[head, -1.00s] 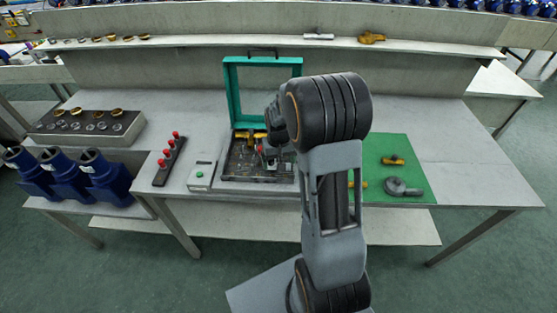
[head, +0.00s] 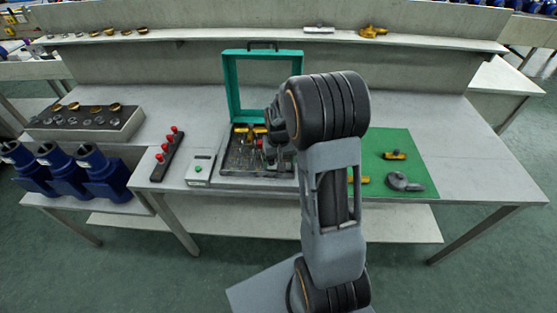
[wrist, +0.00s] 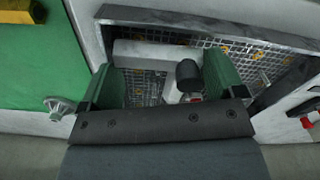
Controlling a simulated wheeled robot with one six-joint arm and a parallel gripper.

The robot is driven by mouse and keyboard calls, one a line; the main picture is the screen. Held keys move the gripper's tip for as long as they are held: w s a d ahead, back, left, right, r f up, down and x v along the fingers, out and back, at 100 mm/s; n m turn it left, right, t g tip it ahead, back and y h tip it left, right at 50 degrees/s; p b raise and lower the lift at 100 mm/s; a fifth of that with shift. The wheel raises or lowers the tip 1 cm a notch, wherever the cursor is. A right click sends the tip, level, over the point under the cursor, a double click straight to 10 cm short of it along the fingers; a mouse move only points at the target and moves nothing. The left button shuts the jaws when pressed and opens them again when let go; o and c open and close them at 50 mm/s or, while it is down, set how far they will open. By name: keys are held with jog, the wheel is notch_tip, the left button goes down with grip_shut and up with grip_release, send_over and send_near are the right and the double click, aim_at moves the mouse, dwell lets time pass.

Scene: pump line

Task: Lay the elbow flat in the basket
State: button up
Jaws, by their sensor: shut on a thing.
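The basket (head: 236,172) is a dark wire-mesh box with a raised green lid frame, standing on the bench in the head view. Its mesh also shows in the wrist view (wrist: 250,68). My gripper (wrist: 163,78) has green fingers and is over the basket. It is shut on what looks like the elbow, a grey piece (wrist: 150,50) with a dark round end (wrist: 187,72), seen between the fingertips. Whether the elbow touches the mesh, I cannot tell. In the head view my arm hides most of the gripper and the elbow.
A green mat (head: 414,165) right of the basket holds yellow fittings (head: 394,155) and a grey round part (head: 402,182). Left of the basket are a white box with a green button (head: 200,168) and a rack of red knobs (head: 168,152). The bench's right end is clear.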

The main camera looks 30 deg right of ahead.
jog(key=shift+s+a+f, duration=0.1)
jog(key=shift+s+f, duration=0.2)
jog(key=shift+f, duration=0.35)
jog(key=o, duration=0.7)
jog(key=shift+o, duration=0.2)
jog(key=shift+w+r, duration=0.15)
jog(key=shift+r, duration=0.3)
notch_tip(320, 180, up, 14)
jog(key=shift+r, duration=0.1)
jog(key=s+a+n+t, duration=0.1)
jog(key=s+a, duration=0.3)
jog(key=s, duration=0.4)
jog(key=s+a+n+t, duration=0.1)
jog(key=s+a+t, duration=0.1)
jog(key=s+a, duration=0.3)
jog(key=s, duration=0.2)
jog(key=shift+s+a+r+t, duration=0.25)
jog(key=shift+s+t, duration=0.05)
jog(key=shift+s, duration=0.1)
